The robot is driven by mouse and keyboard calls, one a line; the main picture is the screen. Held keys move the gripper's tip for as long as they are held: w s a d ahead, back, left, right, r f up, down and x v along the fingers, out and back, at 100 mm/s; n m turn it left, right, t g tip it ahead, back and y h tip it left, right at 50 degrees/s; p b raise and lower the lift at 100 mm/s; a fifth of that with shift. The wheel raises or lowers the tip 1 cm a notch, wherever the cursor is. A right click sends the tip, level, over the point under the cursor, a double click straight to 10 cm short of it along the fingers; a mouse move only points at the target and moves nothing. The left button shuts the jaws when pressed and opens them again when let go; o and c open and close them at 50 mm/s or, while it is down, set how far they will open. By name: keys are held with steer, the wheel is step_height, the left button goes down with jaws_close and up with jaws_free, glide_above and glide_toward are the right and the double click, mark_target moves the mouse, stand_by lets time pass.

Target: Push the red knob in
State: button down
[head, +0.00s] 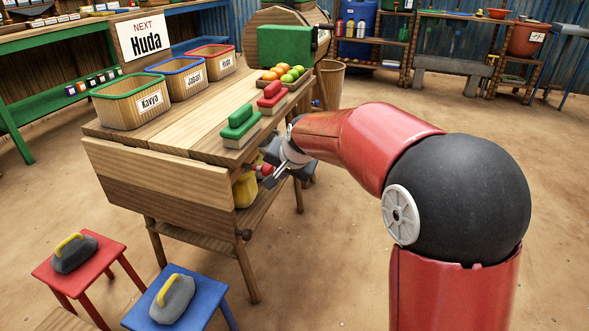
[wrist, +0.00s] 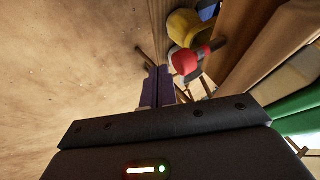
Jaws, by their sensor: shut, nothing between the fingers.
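The red knob (head: 266,168) shows at the right end of the wooden stall table, below its top, partly hidden by my gripper. In the wrist view the red knob (wrist: 185,62) sits on a thin red stem that runs toward the wooden table side. My gripper (wrist: 159,75) is shut and empty, its purple-grey fingertips just left of the knob in that view. In the head view my gripper (head: 268,182) is close by the knob. I cannot tell whether they touch.
A yellow object (head: 245,188) shows under the tabletop behind the knob. Green (head: 239,122) and red (head: 272,94) handled blocks stand on the table edge above my gripper. Three labelled baskets (head: 185,79) stand at the back. Handled weights sit on red (head: 104,257) and blue (head: 206,291) stools at front left. The floor at right is open.

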mark_target(264, 168)
steer(key=shift+w+a, duration=0.35)
steer(key=shift+a, duration=0.2)
steer(key=shift+w+a+p, duration=0.3)
steer(key=shift+a+p, duration=0.15)
steer(key=shift+a, duration=0.45)
steer(key=shift+w+a+p, duration=0.3)
steer(key=shift+a+p, duration=0.15)
steer(key=shift+a, duration=0.45)
steer(key=shift+r, duration=0.1)
